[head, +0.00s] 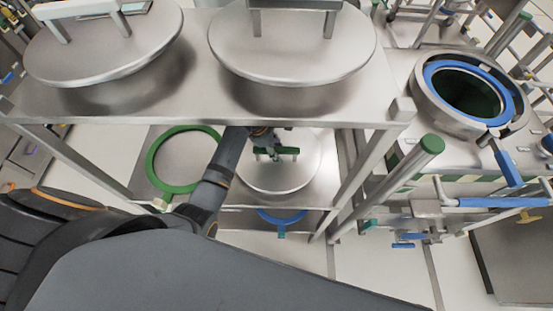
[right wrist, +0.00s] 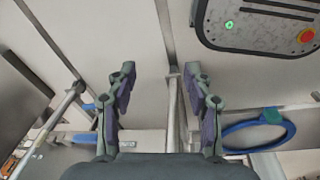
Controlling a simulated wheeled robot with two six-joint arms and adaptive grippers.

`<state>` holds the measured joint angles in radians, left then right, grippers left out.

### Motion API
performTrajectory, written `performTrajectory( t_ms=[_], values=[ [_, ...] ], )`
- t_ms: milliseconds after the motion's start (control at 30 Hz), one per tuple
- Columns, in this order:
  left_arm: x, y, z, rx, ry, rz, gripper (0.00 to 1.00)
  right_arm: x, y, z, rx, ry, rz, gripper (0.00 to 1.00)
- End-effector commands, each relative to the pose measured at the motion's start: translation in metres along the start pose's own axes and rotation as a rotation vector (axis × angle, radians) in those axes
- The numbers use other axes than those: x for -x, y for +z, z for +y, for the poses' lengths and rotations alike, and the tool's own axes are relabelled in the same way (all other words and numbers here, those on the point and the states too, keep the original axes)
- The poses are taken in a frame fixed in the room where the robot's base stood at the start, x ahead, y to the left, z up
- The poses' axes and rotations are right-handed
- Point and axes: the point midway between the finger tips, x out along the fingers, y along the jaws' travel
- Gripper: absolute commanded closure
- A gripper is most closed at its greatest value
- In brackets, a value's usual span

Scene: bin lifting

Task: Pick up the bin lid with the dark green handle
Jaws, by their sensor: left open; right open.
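The bin lid (head: 282,181) with the dark green handle (head: 291,151) lies on the lower shelf of the metal rack. It is a round, pale metal disc. My left gripper (head: 271,148) is open and is at the handle, overlapping its middle and left part. Whether the fingers touch or straddle the handle cannot be told. My left forearm hides the lid's left edge. My right gripper (right wrist: 159,75) is open and empty in the right wrist view, with both fingers spread over pale floor. It does not show in the head view.
Two large lids with metal handles, a left one (head: 105,45) and a right one (head: 292,52), lie on the rack's top shelf (head: 195,107), above my left gripper. A green ring (head: 153,165) is left of my forearm. A blue-rimmed round opening (head: 433,82) is at right.

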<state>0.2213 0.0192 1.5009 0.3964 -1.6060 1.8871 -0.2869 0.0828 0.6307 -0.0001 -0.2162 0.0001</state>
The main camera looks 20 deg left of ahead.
Motion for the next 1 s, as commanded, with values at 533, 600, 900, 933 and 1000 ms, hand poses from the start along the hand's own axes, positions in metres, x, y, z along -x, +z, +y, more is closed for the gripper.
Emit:
performTrajectory(
  t_ms=[533, 600, 900, 933, 1000],
  values=[
    [-0.032, 0.000, 0.001, -0.001, 0.001, 0.001, 0.51, 0.006, 0.022, -0.004, -0.001, -0.006, -0.036, 0.48],
    [-0.032, 0.000, 0.001, -0.001, 0.001, 0.001, 0.51, 0.006, 0.022, -0.004, -0.001, -0.006, -0.035, 0.48],
    [-0.034, -0.001, 0.001, 0.000, 0.000, 0.001, 0.51, 0.011, 0.016, -0.003, -0.001, -0.005, -0.027, 0.48],
    [-0.034, -0.002, 0.001, 0.000, 0.000, 0.001, 0.51, 0.011, 0.016, -0.003, -0.001, -0.005, -0.027, 0.48],
    [-0.035, -0.002, 0.001, 0.000, 0.000, 0.001, 0.51, 0.012, 0.015, -0.003, -0.001, -0.005, -0.026, 0.48]
  ],
)
